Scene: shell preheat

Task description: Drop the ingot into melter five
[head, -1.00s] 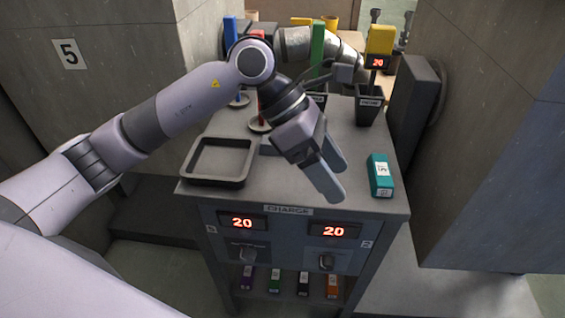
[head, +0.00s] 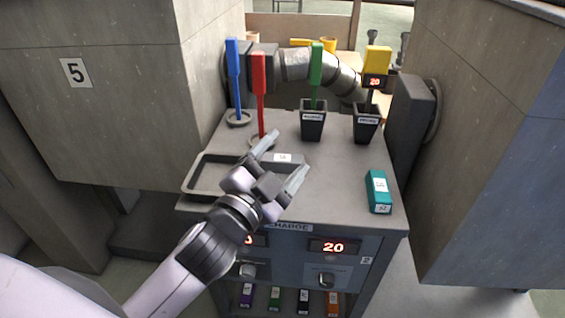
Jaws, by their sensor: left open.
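A teal ingot-like block (head: 379,191) with white labels lies on the right side of the grey cart top (head: 345,180). The large grey unit marked 5 (head: 115,110) stands at the left; no opening into it shows. My left gripper (head: 281,161) is open, its two fingers apart, over the front left of the cart top by the dark tray. It is well to the left of the teal block and holds nothing that I can see. My right gripper is out of view.
A dark shallow tray (head: 195,176) is partly hidden by my left gripper. Blue (head: 234,80), red (head: 258,85) and green (head: 316,72) upright tools and a yellow-topped probe (head: 377,60) stand at the back. Several coloured blocks (head: 275,298) sit on the shelf below.

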